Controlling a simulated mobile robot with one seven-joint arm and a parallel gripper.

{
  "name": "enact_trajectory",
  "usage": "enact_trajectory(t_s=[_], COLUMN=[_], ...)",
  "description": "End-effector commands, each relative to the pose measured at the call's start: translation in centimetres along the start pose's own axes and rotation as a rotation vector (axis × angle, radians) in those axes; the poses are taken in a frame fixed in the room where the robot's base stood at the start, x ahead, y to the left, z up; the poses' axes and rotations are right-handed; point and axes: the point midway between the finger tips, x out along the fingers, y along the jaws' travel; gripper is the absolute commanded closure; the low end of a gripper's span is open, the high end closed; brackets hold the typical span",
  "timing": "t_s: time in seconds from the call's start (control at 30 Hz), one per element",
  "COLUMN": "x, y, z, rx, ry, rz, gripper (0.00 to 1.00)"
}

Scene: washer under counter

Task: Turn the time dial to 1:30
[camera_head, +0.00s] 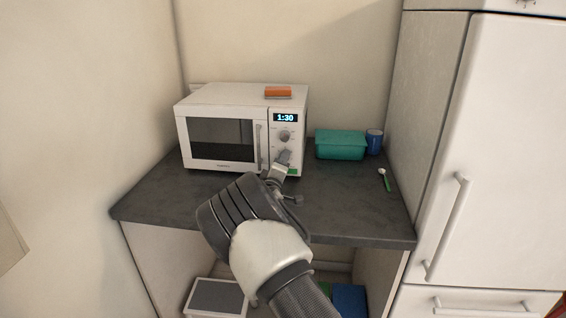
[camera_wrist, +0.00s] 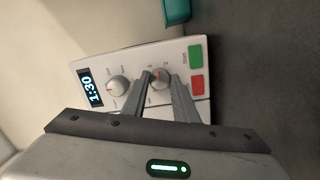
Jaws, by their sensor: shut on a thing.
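The white microwave (camera_head: 222,95) stands on the dark counter. Its display (camera_head: 285,118) reads 1:30, and the display in the wrist view (camera_wrist: 91,88) reads the same. The upper dial (camera_head: 285,136) is free and clear of my gripper; it also shows in the wrist view (camera_wrist: 118,86). My gripper (camera_head: 281,161) is at the lower part of the control panel. In the wrist view its fingers (camera_wrist: 163,82) are on either side of the lower dial (camera_wrist: 160,74), shut on it.
A green button (camera_wrist: 195,56) and a red button (camera_wrist: 197,84) sit below the held dial. An orange sponge-like block (camera_head: 278,92) lies on the microwave. A teal container (camera_head: 340,146), a blue cup (camera_head: 374,142) and a green-handled utensil (camera_head: 387,181) are to the right. The front counter is mostly clear.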

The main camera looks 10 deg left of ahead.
Motion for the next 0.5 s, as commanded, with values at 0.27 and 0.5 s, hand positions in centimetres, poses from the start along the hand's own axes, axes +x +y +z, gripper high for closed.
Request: enact_trajectory(t_s=[0.27, 0.5], x=[-0.01, 0.01], y=[-0.05, -0.03], z=[0.02, 0.05], rx=[-0.107, -0.135], ry=[0.007, 0.008], rz=[0.007, 0.009], gripper=[0.96, 0.96])
